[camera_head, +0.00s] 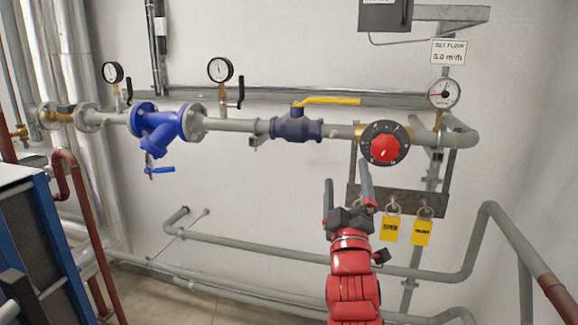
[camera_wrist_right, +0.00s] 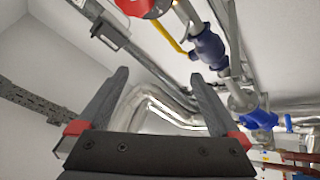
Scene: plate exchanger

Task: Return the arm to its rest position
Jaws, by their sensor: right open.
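My right arm (camera_head: 353,290) is red and reaches up from the bottom of the head view. Its gripper (camera_head: 346,174) is open and empty, with the two dark fingers pointing up. In the head view the fingers show just below the red round knob (camera_head: 384,149) on the pipe. In the right wrist view the open gripper (camera_wrist_right: 160,74) has nothing between its fingers, and part of the red knob (camera_wrist_right: 142,5) shows at the top edge. I cannot tell whether a fingertip touches the knob. My left gripper is not in view.
A dark plate with yellow tags (camera_head: 390,229) hangs right of the gripper. The valve with a yellow lever (camera_head: 330,101) and the blue strainer (camera_head: 160,125) are on the same pipe. A grey lower pipe (camera_head: 260,247) passes behind my arm. A blue-framed exchanger (camera_head: 47,225) stands left.

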